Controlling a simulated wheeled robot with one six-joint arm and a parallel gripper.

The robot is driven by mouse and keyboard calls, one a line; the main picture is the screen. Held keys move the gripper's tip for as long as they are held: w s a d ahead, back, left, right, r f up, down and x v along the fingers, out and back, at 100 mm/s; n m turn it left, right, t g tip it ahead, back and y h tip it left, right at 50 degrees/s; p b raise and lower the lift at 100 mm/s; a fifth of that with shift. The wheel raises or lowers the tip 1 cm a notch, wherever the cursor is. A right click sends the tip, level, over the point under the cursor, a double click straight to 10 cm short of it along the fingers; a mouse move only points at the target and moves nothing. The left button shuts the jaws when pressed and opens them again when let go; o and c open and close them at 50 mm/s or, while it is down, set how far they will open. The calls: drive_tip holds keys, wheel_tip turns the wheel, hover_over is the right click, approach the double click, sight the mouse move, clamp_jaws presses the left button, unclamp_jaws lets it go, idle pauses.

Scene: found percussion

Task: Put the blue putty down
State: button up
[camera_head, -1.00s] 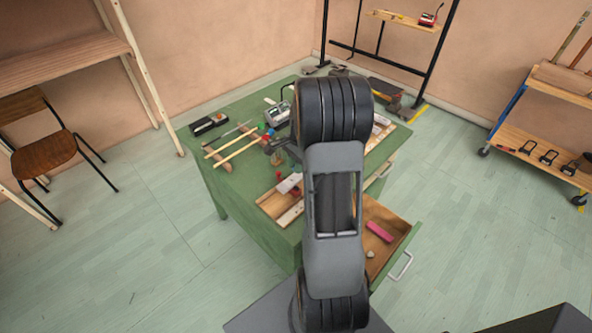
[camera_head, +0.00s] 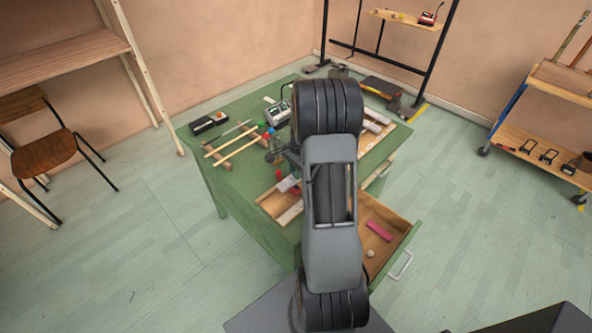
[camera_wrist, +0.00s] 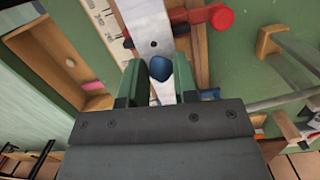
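The blue putty (camera_wrist: 161,68) is a small dark blue lump in the wrist view. My gripper (camera_wrist: 161,72) has its two green fingers on either side of the putty, and it appears shut on it. Below the putty in the picture lies a pale metal bar (camera_wrist: 147,22) with dark holes. I cannot tell whether the putty touches the bar. In the head view my arm hides most of the gripper, and the putty cannot be made out.
The green table (camera_head: 238,110) holds mallets (camera_head: 235,152), a grey device (camera_head: 277,113) and a black case (camera_head: 208,123). An open drawer (camera_head: 395,244) holds a pink block (camera_head: 379,231). A red part (camera_wrist: 221,17) lies close to the bar.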

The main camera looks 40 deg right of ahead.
drive_tip(key=o, duration=0.4)
drive_tip(key=shift+c, duration=0.2)
wheel_tip(320, 180, up, 12)
drive_tip(key=d+f, duration=0.1)
drive_tip(key=d, duration=0.1)
drive_tip(key=a+r+n, duration=0.4)
drive_tip(key=a, duration=0.3)
drive_tip(key=s+a+r+n+t+h, duration=0.1)
drive_tip(key=s+a+n+t, duration=0.3)
drive_tip(key=s+a+n, duration=0.9)
drive_tip(key=shift+a+r+n+h, duration=0.4)
drive_tip(key=shift+a+r, duration=0.15)
drive_tip(key=shift+a, duration=1.05)
